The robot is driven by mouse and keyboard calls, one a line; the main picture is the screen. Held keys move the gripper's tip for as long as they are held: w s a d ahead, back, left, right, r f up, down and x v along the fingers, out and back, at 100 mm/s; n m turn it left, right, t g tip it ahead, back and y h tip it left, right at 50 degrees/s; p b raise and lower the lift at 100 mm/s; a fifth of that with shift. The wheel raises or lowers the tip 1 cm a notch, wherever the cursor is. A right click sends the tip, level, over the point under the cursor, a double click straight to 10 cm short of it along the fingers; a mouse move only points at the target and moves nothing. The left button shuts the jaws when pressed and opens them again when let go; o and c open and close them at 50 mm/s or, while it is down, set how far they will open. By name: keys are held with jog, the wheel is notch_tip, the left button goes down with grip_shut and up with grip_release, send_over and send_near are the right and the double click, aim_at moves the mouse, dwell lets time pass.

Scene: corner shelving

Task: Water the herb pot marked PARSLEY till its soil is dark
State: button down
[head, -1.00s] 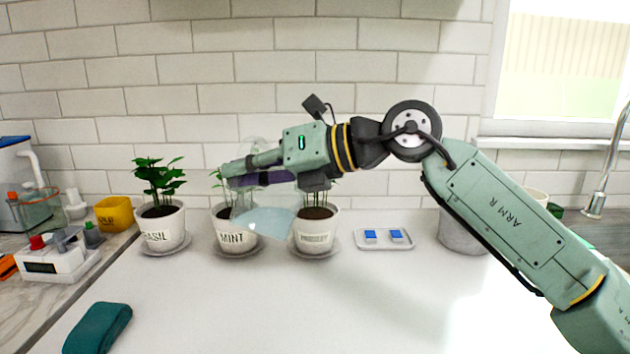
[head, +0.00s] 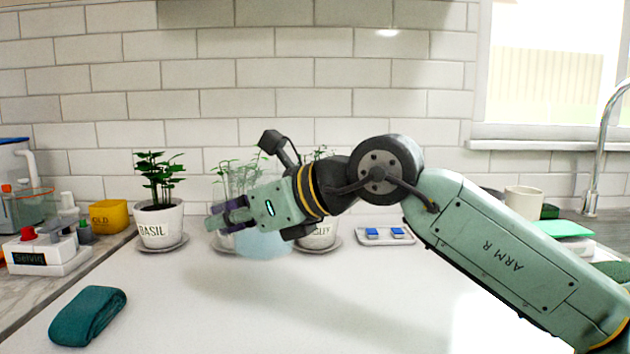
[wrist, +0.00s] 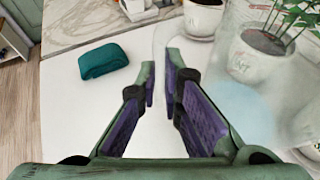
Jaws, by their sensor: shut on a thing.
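My gripper (head: 222,217) is shut on a clear jug (head: 264,244) holding pale blue water. The jug is held low, in front of the middle and right pots, and looks roughly upright. In the wrist view the jug (wrist: 243,112) fills the right side, faint and see-through. The right pot (head: 324,236) is white, on a saucer, its label partly covered; the last letters look like the end of PARSLEY. My gripper and wrist hide its soil.
The BASIL pot (head: 160,226) stands left. A teal cloth (head: 88,315) lies front left. A tray with two blue pieces (head: 385,235) is right of the pots. A white device (head: 45,256) and yellow container (head: 109,216) are far left.

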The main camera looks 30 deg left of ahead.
aim_at(221, 184)
jog(key=shift+s+f, duration=0.15)
jog(key=shift+f, duration=0.25)
notch_tip(221, 184, up, 6)
jog(key=p, duration=0.4)
jog(key=shift+r, duration=0.1)
